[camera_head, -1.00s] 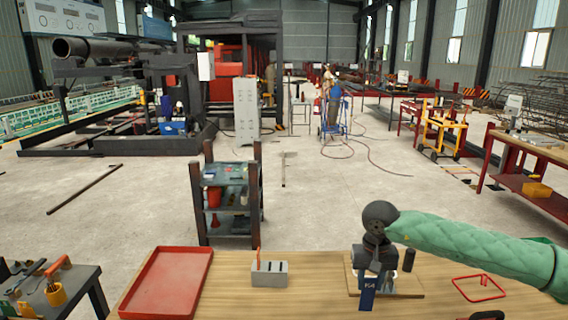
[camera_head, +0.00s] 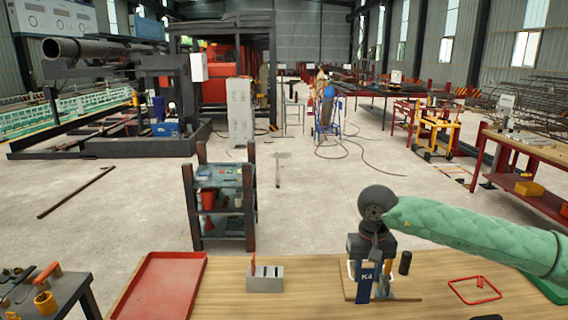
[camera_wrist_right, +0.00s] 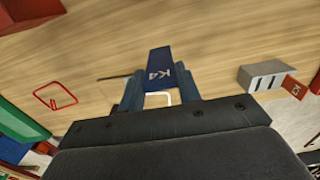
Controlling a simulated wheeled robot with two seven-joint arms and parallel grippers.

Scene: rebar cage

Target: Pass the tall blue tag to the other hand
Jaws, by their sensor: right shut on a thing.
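The tall blue tag (camera_head: 365,284), marked K4 in white, is held by my right gripper (camera_head: 370,262) over the front part of the workbench. In the right wrist view the blue tag (camera_wrist_right: 159,68) stands out beyond the fingers of my right gripper (camera_wrist_right: 160,92), which are shut on it. The tag looks roughly upright in the head view, in front of a small wooden board (camera_head: 402,291). Whether its lower end touches anything cannot be told. My left gripper is not in view.
A grey slotted block (camera_head: 265,280) with a red tag (camera_head: 253,260) stands left of my right gripper. A red tray (camera_head: 158,287) lies farther left. A black cylinder (camera_head: 405,262) and a red wire frame (camera_head: 475,290) are to the right. Bare bench lies between tray and block.

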